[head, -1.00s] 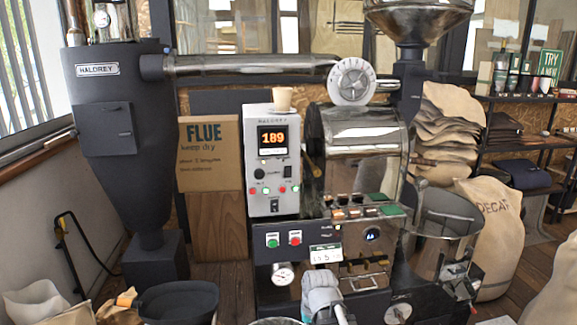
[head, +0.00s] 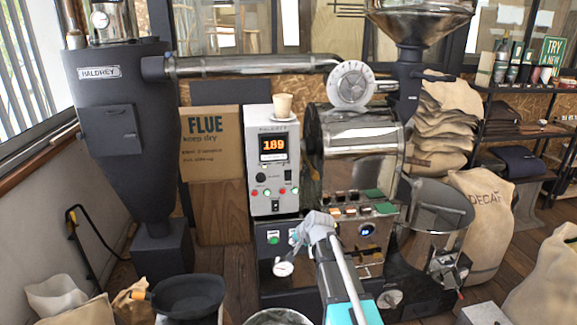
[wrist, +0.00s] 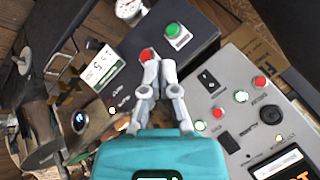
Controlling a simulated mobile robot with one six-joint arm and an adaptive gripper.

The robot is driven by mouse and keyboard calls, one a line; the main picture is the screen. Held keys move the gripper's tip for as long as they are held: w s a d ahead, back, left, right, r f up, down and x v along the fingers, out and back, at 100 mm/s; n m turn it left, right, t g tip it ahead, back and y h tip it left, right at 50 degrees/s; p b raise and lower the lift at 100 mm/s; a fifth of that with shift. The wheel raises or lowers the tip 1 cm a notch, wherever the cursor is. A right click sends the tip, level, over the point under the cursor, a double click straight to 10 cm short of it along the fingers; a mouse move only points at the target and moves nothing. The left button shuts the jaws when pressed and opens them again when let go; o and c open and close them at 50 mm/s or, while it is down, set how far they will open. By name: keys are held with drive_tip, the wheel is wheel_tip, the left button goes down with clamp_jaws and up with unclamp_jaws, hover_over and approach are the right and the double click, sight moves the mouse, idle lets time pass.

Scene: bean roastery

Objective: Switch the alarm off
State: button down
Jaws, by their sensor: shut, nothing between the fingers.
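My gripper (wrist: 153,72) is shut and empty. In the wrist view its tips are at a red button (wrist: 147,55) on a black panel (wrist: 188,55); I cannot tell whether they touch it. A green button (wrist: 176,33) is beside the red one. The grey control box (head: 272,130) stands above this panel in the head view, with an orange 189 display (head: 273,145), a knob (head: 260,178) and small red and green lights. A black rocker switch (wrist: 208,82) is on its face. In the head view my gripper (head: 306,236) covers the red button.
The roaster drum (head: 360,133) and cooling bin (head: 441,210) are to the right in the head view. A cup (head: 283,105) stands on the control box. A dark pan (head: 187,296) is at lower left.

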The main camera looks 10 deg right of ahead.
sight(287, 177)
drive_tip(key=w+d+r+m+t+p, duration=0.2)
drive_tip(key=w+r+m+t+p, duration=0.1)
drive_tip(key=w+r+p, duration=0.4)
drive_tip(key=w+r+m, duration=0.1)
drive_tip(key=w+r, duration=0.2)
drive_tip(key=r, duration=0.2)
drive_tip(key=shift+w+r+t+y, duration=0.3)
drive_tip(key=shift+w, duration=0.05)
drive_tip(key=shift+w+d, duration=0.1)
drive_tip(key=shift+w+r+p, duration=0.15)
drive_tip(key=shift+w+p, duration=0.1)
drive_tip(key=shift+w, duration=1.15)
drive_tip(key=shift+w+r+p, duration=0.2)
drive_tip(key=shift+w+p, duration=0.05)
drive_tip(key=shift+w, duration=1.2)
drive_tip(key=shift+w+r+p, duration=0.15)
drive_tip(key=shift+w+p, duration=0.1)
drive_tip(key=shift+w, duration=1.15)
drive_tip(key=shift+w+r, duration=0.1)
drive_tip(key=shift+w, duration=0.6)
drive_tip(key=shift+s, duration=0.2)
drive_tip(key=shift+s, duration=0.55)
drive_tip(key=shift+s+f+b, duration=0.15)
drive_tip(key=shift+s+f, duration=0.05)
drive_tip(key=shift+s, duration=1.05)
drive_tip(key=shift+s+f+b, duration=0.15)
drive_tip(key=shift+s, duration=1.1)
